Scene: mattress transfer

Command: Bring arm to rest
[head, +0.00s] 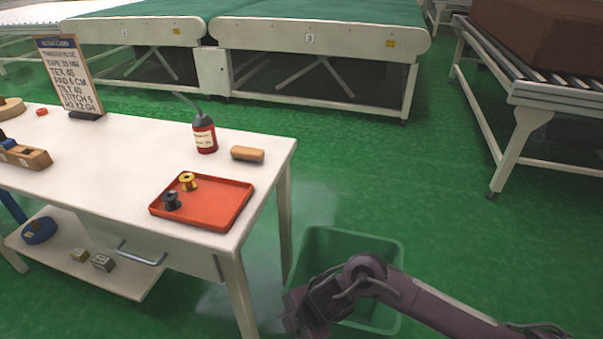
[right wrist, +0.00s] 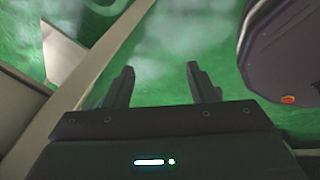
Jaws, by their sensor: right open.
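My right arm comes in from the lower right of the head view. Its gripper (head: 299,316) hangs low in front of the green bin (head: 384,248), to the right of the white table's front leg. In the right wrist view the right gripper (right wrist: 160,84) has its two fingers apart, with only green floor between them. It holds nothing. My left gripper does not show in either view.
The white table (head: 120,150) carries a red tray (head: 225,203) with two spools, a red oil can (head: 204,135), a tan block (head: 247,154) and a sign board (head: 70,75). Conveyors (head: 310,50) stand behind. A roller stand (head: 530,95) holds a brown block (head: 545,35). Green floor lies between.

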